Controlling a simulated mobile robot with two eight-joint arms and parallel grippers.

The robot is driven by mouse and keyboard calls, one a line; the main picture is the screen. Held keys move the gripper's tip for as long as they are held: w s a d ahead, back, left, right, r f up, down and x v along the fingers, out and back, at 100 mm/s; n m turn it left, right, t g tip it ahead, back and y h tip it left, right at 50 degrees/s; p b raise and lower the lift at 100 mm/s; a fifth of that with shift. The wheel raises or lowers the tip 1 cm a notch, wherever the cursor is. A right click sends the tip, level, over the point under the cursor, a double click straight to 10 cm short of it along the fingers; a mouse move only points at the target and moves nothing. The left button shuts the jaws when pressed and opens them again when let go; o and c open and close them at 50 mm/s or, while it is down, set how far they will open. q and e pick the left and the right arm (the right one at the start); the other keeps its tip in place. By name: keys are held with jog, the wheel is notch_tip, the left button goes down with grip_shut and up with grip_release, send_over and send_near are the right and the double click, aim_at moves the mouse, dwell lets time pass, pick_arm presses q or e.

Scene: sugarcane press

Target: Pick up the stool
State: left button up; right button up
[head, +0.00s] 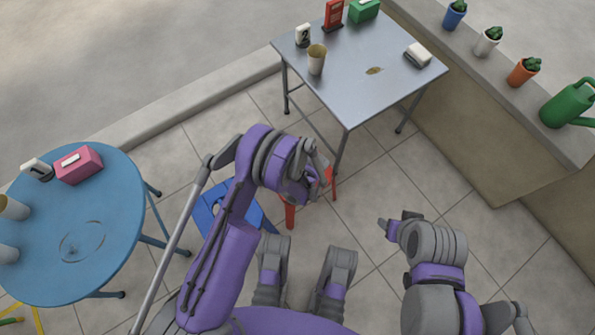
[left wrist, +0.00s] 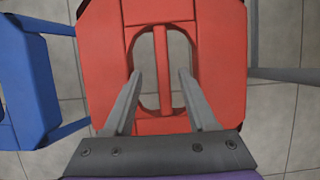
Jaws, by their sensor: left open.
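A red stool (left wrist: 218,60) fills the middle of the left wrist view. Its seat has two long holes with a narrow bar between them. In the head view my left arm hides most of the red stool (head: 290,217). My left gripper (left wrist: 160,76) is open over the seat, its fingers on either side of the bar. I cannot tell how deep the fingertips are in the holes. In the head view the left gripper (head: 312,180) is above the stool. My right gripper (head: 387,229) is away to the right, its jaws unclear.
A blue stool (head: 206,208) stands just left of the red one and shows in the left wrist view (left wrist: 30,80). A round blue table (head: 100,265) is at left. A metal table (head: 345,95) stands behind. A ledge (head: 480,70) with plants runs along the right.

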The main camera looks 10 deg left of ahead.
pick_arm(q)
jog(key=shift+d+b+x, duration=0.15)
jog(key=shift+b+x, duration=0.1)
jog(key=shift+x, duration=0.7)
jog(key=shift+d+b+x, duration=0.1)
jog(key=shift+b+x, duration=0.15)
jog(key=shift+x, duration=0.7)
jog(key=shift+f, duration=0.3)
grip_shut()
dwell(0.3)
